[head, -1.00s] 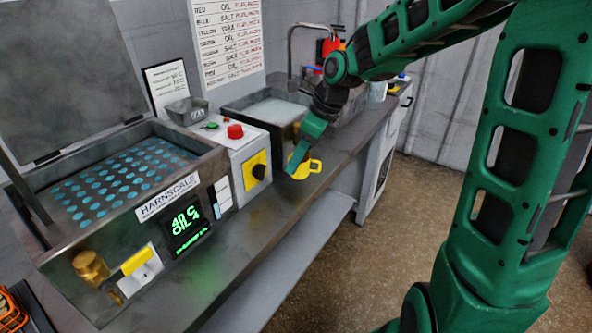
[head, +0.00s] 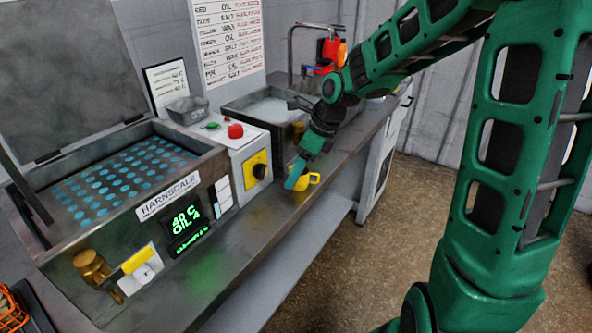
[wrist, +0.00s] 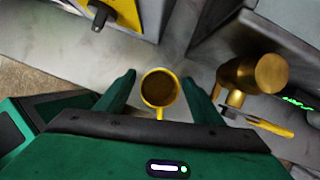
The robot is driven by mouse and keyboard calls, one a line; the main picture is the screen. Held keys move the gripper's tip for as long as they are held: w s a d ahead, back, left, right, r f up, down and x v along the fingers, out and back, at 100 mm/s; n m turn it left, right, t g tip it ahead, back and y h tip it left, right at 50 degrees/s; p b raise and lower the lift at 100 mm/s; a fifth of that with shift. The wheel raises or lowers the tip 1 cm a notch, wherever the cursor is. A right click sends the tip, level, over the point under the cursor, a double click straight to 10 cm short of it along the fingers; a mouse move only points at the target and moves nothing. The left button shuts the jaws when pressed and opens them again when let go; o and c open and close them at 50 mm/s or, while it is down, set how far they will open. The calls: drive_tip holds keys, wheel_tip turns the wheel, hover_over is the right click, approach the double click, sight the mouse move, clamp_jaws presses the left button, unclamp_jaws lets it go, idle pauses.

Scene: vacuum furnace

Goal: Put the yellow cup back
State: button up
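The yellow cup (head: 313,178) is on the right part of the counter, in front of the grey control box; its handle faces right in the head view. In the wrist view the cup (wrist: 160,88) is seen from above, looks empty, and its handle points towards my gripper's palm. My gripper (head: 297,181) is lowered around the cup. In the wrist view my gripper (wrist: 160,80) has one finger on each side of the cup, with a narrow gap showing on both sides. The cup seems to rest on the counter, though its base is hidden.
A brass valve (wrist: 250,75) with a yellow lever is close to the right of my fingers. The control box with a black knob on a yellow plate (head: 257,170) stands behind and left of the cup. The counter (head: 225,255) is clear in front of the left tank.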

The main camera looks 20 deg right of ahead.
drive_tip(key=v, duration=1.2)
drive_tip(key=shift+s+d+r, duration=0.1)
drive_tip(key=shift+s, duration=0.05)
drive_tip(key=s+d+f+n+g+h, duration=0.1)
drive_tip(key=s+d+n, duration=0.3)
drive_tip(key=s, duration=0.5)
drive_tip(key=s+d+f+n+g+h, duration=0.1)
drive_tip(key=s+d+f+n, duration=0.2)
drive_tip(key=s+n, duration=0.6)
drive_tip(key=s+d+f+n+h, duration=0.1)
drive_tip(key=s+d+f+n, duration=0.2)
drive_tip(key=s+d+n, duration=0.3)
drive_tip(key=shift+s+d+n+g, duration=0.2)
drive_tip(key=shift+s+n+g, duration=0.15)
drive_tip(key=shift+s, duration=1.8)
drive_tip(key=shift+f, duration=0.1)
